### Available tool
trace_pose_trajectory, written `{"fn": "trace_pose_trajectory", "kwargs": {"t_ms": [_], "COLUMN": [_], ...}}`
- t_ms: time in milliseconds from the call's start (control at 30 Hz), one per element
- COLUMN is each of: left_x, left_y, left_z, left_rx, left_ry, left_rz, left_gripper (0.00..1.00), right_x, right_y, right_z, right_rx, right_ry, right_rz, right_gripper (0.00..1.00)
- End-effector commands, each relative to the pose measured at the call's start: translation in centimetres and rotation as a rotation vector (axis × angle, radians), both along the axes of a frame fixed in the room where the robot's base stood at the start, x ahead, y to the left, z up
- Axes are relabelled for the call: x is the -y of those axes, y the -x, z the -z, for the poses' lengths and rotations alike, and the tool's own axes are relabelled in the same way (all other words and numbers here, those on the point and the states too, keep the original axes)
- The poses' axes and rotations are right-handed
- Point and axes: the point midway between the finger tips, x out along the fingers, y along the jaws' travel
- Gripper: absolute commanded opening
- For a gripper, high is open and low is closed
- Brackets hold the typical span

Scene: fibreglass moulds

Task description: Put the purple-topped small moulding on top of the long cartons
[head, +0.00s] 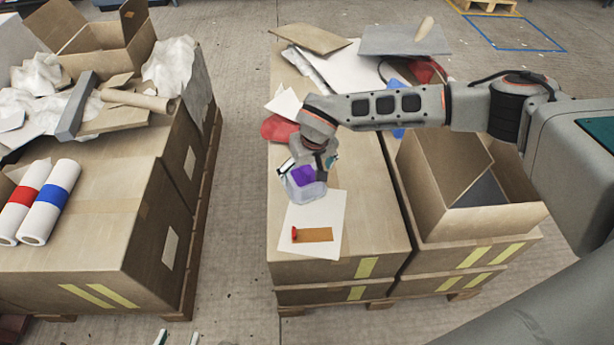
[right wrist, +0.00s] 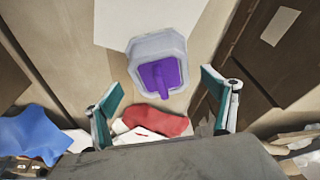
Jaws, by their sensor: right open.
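The purple-topped small moulding (head: 302,185), a pale, translucent tub-like piece with a purple patch on top, stands on the carton stack (head: 375,215) of the right pallet, at the far edge of a white sheet. In the right wrist view the moulding (right wrist: 158,66) lies ahead, between the spread fingers. My right gripper (head: 312,167) is open just above and behind it; contact cannot be told. My left gripper (head: 176,339) shows only two separated fingertips at the bottom edge. Large cartons (head: 70,260) also fill the left pallet; which are the long cartons is unclear.
An open box (head: 465,215) stands right of the moulding. The white sheet (head: 318,220) carries a small brown strip with a red end. Red and blue-banded rolls (head: 50,205), crumpled paper and cardboard scraps cover the left stack. A floor aisle (head: 235,220) separates the pallets.

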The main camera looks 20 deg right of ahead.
Motion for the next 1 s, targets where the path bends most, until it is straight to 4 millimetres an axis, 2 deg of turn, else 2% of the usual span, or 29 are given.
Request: {"fn": "trace_pose_trajectory", "kwargs": {"t_ms": [33, 100, 333, 500, 1000], "left_x": [-0.1, -0.3, -0.7, -0.9, -0.9], "left_y": [-0.2, 0.1, 0.8, 0.8, 1.0], "left_z": [-0.6, -0.5, 0.1, 0.4, 0.5], "left_rx": [0.008, 0.002, -0.018, -0.025, -0.028], "left_ry": [-0.003, -0.005, -0.009, -0.01, -0.012], "left_rz": [-0.001, -0.005, -0.018, -0.027, -0.024], "left_gripper": [0.39, 0.39, 0.39, 0.39, 0.39], "right_x": [0.1, 0.0, 0.1, 0.1, 0.1], "right_y": [0.0, 0.4, 1.6, 2.0, 2.1], "right_z": [-2.2, -3.6, -6.7, -7.5, -7.5], "right_rx": [0.014, 0.012, 0.006, 0.002, -0.001], "right_ry": [0.001, 0.0, 0.0, 0.0, 0.0], "right_rz": [-0.002, -0.002, -0.001, -0.001, -0.001], "right_gripper": [0.85, 0.85, 0.85, 0.85, 0.85]}}
